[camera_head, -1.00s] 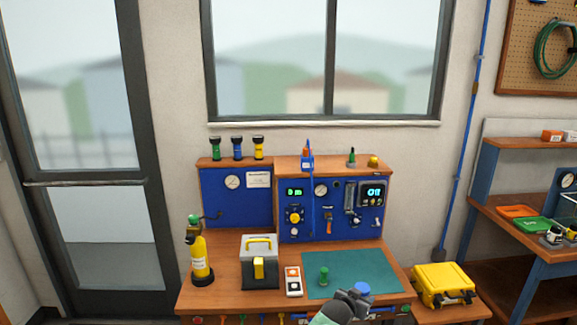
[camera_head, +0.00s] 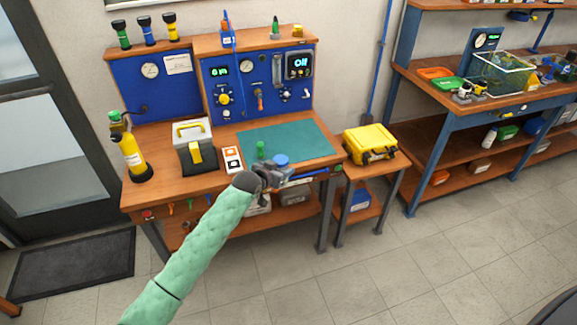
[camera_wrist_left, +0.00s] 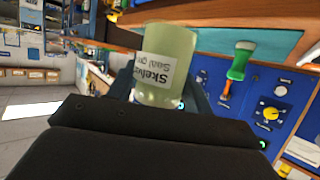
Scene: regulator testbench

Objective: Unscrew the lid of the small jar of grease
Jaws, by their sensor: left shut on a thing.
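The small jar (camera_wrist_left: 165,62) is pale yellow-green with a white label, seen close up in the left wrist view. Its blue lid (camera_head: 281,160) shows in the head view, at the front edge of the green mat. My left gripper (camera_head: 270,176) is shut on the jar at the bench's front edge, just below the lid. In the wrist view the dark gripper body covers the lower part of the picture, and the lid is hidden there. I cannot tell whether the jar touches the bench. My right gripper is not in view.
A small green-handled object (camera_head: 260,148) stands on the green mat (camera_head: 305,142), close left of the lid. A yellow case (camera_head: 370,144) sits on a side table. Most of the mat is clear.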

